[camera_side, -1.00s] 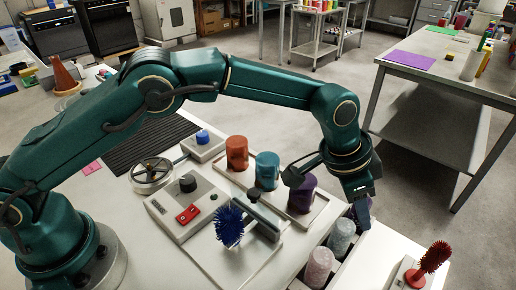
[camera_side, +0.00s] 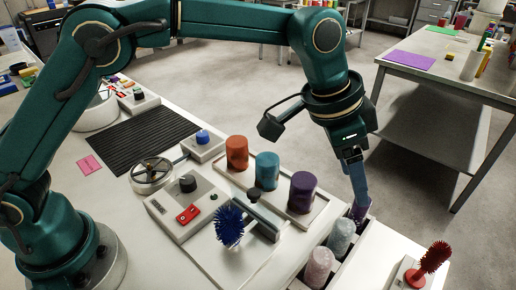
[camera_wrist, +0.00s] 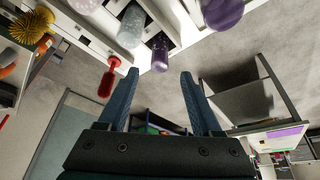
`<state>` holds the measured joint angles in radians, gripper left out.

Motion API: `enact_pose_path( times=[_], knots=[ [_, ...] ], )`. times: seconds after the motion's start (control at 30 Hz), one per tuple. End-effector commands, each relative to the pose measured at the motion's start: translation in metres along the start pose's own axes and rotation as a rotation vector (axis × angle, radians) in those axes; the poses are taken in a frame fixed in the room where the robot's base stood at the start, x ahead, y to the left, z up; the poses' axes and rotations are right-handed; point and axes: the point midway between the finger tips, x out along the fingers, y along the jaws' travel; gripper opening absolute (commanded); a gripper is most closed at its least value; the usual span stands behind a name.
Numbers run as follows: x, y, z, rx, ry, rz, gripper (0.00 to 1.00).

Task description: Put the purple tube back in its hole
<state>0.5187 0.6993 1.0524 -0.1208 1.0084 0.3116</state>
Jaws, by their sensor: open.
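A dark speckled purple tube (camera_side: 359,212) stands at the far end of a row in a pale rack (camera_side: 322,284), beyond a grey tube (camera_side: 341,237) and a pale pink tube (camera_side: 318,267). In the wrist view the purple tube (camera_wrist: 160,54) shows beyond the fingertips, roughly in line with the gap. My gripper (camera_side: 361,200) points down over it. In the wrist view my gripper (camera_wrist: 187,75) has its fingers apart with nothing between them. Whether a fingertip touches the tube cannot be told. A wider purple cylinder (camera_side: 303,192) stands on a tray to the left.
The tray also holds a teal cylinder (camera_side: 267,171) and an orange cylinder (camera_side: 237,153). A blue brush (camera_side: 229,226) and a control box (camera_side: 187,205) are left of the rack. A red brush (camera_side: 434,258) stands at the right. The floor is open beyond the rack.

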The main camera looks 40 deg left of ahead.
Motion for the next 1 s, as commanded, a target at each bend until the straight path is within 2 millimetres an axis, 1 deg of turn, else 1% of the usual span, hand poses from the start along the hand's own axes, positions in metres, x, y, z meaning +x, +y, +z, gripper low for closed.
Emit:
enact_pose_path(
  times=[0.03, 0.1, 0.3, 0.37, 0.47, 0.57, 0.6, 0.67, 0.7, 0.77, 0.9, 0.97, 1.0],
  knots=[
    [-0.009, 0.0, 0.0, 0.0, 0.003, -0.001, 0.66],
    [-0.019, 0.0, -0.001, 0.0, 0.002, -0.001, 0.66],
    [-0.035, -0.002, 0.001, -0.008, 0.001, -0.004, 0.66],
    [-0.043, -0.006, 0.005, -0.024, 0.002, -0.012, 0.66],
    [-0.062, -0.018, 0.018, -0.076, 0.009, -0.037, 0.66],
    [-0.088, -0.032, 0.04, -0.154, 0.019, -0.073, 0.66],
    [-0.098, -0.037, 0.051, -0.19, 0.023, -0.089, 0.66],
    [-0.112, -0.043, 0.07, -0.24, 0.029, -0.113, 0.66],
    [-0.12, -0.046, 0.082, -0.274, 0.034, -0.13, 0.66],
    [-0.131, -0.049, 0.101, -0.325, 0.04, -0.153, 0.66],
    [-0.149, -0.05, 0.15, -0.441, 0.055, -0.209, 0.66],
    [-0.153, -0.048, 0.171, -0.49, 0.063, -0.233, 0.66],
    [-0.154, -0.046, 0.185, -0.523, 0.067, -0.248, 0.66]
  ],
)
